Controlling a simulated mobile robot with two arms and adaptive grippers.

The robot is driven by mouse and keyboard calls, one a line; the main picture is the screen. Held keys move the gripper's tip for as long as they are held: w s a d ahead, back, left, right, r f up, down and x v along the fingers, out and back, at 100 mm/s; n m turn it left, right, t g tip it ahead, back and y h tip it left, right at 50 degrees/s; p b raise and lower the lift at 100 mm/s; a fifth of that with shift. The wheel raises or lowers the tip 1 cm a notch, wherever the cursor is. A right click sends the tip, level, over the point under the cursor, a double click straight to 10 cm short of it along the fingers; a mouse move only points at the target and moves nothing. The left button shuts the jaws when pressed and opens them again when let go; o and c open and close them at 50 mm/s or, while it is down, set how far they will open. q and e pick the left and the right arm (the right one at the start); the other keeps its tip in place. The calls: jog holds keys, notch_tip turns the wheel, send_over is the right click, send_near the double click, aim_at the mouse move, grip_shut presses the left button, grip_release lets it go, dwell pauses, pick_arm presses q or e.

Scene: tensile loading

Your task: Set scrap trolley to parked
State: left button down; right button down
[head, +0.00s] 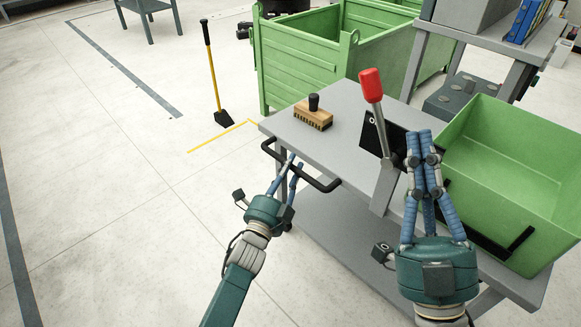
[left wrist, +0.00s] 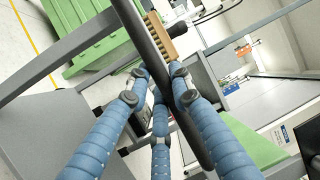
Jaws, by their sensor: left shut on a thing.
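The scrap trolley (head: 285,124) is a grey cart with a flat top and lower shelf. Its black push handle (head: 325,187) sticks out at the near left end. My left gripper (head: 292,165) is shut on this handle. In the left wrist view its blue fingers close around the black bar (left wrist: 148,40). A lever with a red grip (head: 371,85) stands upright, slightly tilted, beside a black plate (head: 370,136) marked "O". My right gripper (head: 425,142) has its fingertips together just right of the lever; whether they touch it I cannot tell.
A wooden brush (head: 314,117) and an open green bin (head: 510,150) are on the trolley. Large green crates (head: 300,60) stand behind it. A yellow-handled tool (head: 212,70) stands near a yellow floor line (head: 215,137). The left floor is clear.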

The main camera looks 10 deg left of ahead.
pick_arm(q)
jog(key=shift+s+d+f, duration=0.15)
jog(key=shift+d+f, duration=0.05)
jog(key=c, duration=1.7)
grip_release()
jog(key=shift+o, duration=0.8)
jog(key=shift+r, duration=0.15)
jog(key=shift+s+a, duration=0.1)
jog(key=shift+s, duration=0.15)
jog(key=v, duration=1.1)
jog(key=shift+s, duration=0.3)
